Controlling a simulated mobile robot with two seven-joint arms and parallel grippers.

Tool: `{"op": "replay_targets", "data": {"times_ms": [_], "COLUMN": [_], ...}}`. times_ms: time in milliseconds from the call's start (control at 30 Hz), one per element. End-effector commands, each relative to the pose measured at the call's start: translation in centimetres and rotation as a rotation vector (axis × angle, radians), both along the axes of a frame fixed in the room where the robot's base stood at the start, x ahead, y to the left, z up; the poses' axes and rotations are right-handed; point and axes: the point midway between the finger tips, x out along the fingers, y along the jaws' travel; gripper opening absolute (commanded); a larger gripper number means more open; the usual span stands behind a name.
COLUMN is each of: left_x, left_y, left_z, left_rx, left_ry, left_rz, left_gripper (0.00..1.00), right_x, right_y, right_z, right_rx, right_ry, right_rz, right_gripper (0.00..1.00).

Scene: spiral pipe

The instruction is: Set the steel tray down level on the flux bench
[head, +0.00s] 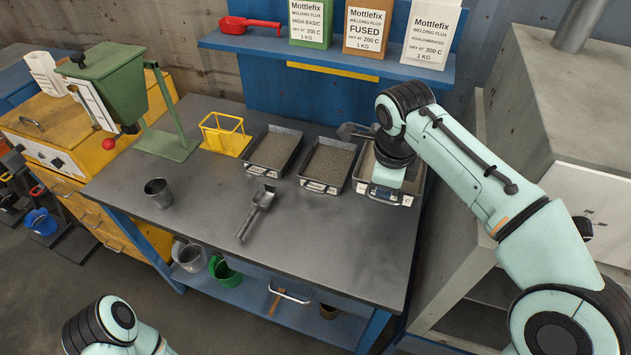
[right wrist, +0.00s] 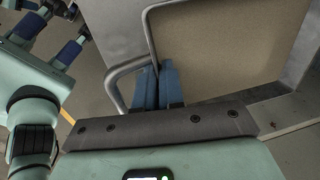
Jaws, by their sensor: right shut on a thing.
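The steel tray (head: 417,184) is at the right end of the flux bench (head: 330,235), partly hidden by my right arm. In the right wrist view the tray (right wrist: 145,40) shows a grey wall, a looped handle (right wrist: 118,78) and a flat beige fill. My right gripper (right wrist: 162,75) has its blue fingers shut on that handle; in the head view the gripper (head: 388,190) is over the tray's front side. I cannot tell whether the tray touches the bench top or hangs just above it. My left gripper is out of view; only part of that arm shows at lower left.
Two filled trays, one in the middle (head: 327,165) and one left of it (head: 273,150), stand beside the steel tray. A scoop (head: 258,210), a cup (head: 158,192) and a yellow rack (head: 223,133) are on the bench. A shelf (head: 330,57) hangs behind. The bench front is clear.

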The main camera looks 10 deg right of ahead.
Motion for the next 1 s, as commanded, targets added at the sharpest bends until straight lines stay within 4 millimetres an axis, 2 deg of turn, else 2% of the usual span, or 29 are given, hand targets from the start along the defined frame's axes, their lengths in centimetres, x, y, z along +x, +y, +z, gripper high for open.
{"op": "replay_targets", "data": {"times_ms": [167, 267, 700, 800, 1000], "left_x": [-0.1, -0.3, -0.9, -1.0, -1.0], "left_y": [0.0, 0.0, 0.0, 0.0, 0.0], "left_z": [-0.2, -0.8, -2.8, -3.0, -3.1], "left_rx": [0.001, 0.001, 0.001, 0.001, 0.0], "left_ry": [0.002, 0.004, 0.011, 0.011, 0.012], "left_rz": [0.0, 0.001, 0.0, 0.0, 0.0], "left_gripper": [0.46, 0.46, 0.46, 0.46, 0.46], "right_x": [0.0, -0.1, -0.1, 0.0, 0.0], "right_y": [0.0, 0.0, 0.0, 0.0, 0.0], "right_z": [-0.6, -2.4, -13.1, -14.6, -16.0], "right_rx": [-0.001, -0.001, 0.0, 0.001, 0.0], "right_ry": [-0.003, -0.001, 0.0, -0.002, -0.004], "right_rz": [0.0, 0.0, 0.001, 0.0, 0.001], "right_gripper": [0.0, 0.0, 0.0, 0.0, 0.0]}}
